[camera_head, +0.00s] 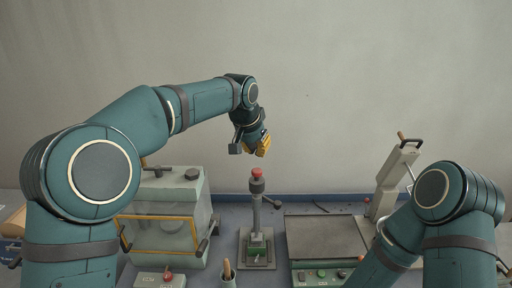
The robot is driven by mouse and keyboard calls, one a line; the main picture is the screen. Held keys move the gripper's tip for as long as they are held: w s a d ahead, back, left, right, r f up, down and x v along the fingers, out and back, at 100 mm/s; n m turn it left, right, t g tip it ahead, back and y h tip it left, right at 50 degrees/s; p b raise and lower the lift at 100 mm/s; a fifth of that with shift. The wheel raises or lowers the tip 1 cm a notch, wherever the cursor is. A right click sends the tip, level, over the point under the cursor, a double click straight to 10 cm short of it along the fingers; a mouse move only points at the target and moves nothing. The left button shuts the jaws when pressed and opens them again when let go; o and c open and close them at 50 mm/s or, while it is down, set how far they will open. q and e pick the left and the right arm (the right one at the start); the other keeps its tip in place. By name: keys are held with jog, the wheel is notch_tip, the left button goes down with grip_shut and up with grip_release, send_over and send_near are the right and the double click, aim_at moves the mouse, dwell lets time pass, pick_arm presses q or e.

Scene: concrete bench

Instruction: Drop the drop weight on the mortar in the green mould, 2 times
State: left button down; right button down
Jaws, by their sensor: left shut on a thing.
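My left gripper (263,149) is high in front of the wall, above the drop stand. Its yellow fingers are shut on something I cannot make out. A dark block (236,147) shows just left of the fingers; whether it is held or part of my wrist is unclear. Below stands an upright grey rod with a red knob (257,173) over a dark body (257,186), likely the drop weight, and a side lever (273,203). The knob is apart from the fingers. The green mould (257,247) sits at the rod's foot on a grey plate; mortar inside cannot be seen.
Left stands a grey cabinet with a clear yellow-framed front (160,235). Right lie a dark flat plate (325,238) and a tall levered device (396,178). A cup with a wooden handle (228,271) and a red-button box (160,279) are in front. My right arm's end is outside the picture.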

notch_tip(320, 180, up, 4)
jog(key=p, duration=0.4)
dwell(0.3)
